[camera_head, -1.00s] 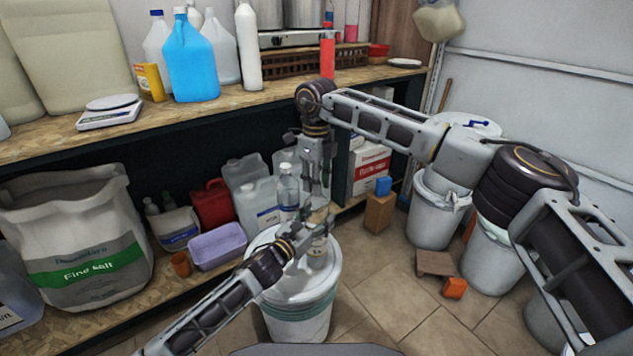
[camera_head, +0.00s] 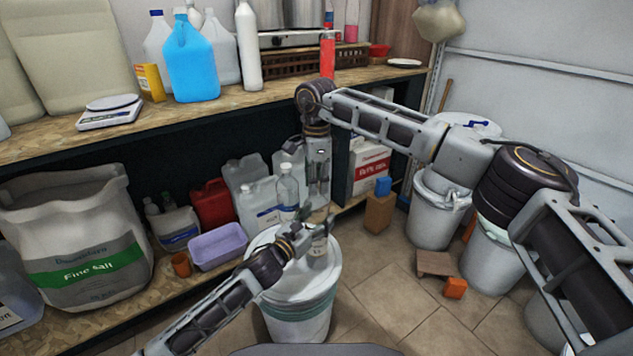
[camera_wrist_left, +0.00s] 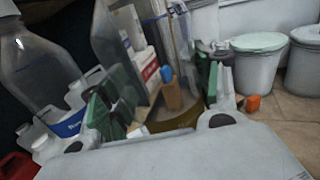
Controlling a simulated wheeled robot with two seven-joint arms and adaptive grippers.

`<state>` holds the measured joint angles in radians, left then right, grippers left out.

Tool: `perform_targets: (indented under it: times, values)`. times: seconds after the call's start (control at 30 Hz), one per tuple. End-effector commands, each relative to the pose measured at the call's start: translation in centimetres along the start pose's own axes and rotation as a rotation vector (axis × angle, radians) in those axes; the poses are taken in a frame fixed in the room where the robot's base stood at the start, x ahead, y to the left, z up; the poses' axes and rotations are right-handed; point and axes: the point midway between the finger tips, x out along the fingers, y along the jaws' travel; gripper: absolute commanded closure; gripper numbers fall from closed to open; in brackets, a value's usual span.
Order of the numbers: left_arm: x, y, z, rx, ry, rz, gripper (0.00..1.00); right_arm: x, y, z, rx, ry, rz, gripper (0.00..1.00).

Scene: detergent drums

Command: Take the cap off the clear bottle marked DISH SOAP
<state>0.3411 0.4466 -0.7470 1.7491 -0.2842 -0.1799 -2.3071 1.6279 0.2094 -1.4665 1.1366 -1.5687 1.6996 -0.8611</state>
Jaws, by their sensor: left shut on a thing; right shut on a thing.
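The clear bottle (camera_head: 317,249) stands upright on the white lid of a drum (camera_head: 297,290). Its label is too small to read in the head view. My left gripper (camera_head: 308,236) is shut around the bottle's body from the left. The cap is hidden by the right gripper's fingers.
Behind stand another clear bottle (camera_head: 287,188), white jugs (camera_head: 258,203), a red canister (camera_head: 211,203) and a lilac tub (camera_head: 217,246) on the low shelf. A cardboard box with a blue block (camera_head: 383,186) and white buckets (camera_head: 433,215) stand on the right.

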Motion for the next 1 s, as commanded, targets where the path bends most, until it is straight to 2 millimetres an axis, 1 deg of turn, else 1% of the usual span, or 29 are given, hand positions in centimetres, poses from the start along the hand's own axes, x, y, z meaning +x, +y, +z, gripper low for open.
perform_targets:
  times: [0.03,1.0]
  values:
    - [-0.03,0.01,-0.04,0.0,0.0,0.0,1.0,-0.02,-0.1,-0.21,-0.034,0.002,-0.002,1.0]
    - [-0.03,-0.08,-0.05,0.0,0.0,-0.002,1.0,-0.08,-0.1,-0.18,-0.807,0.002,-0.002,1.0]
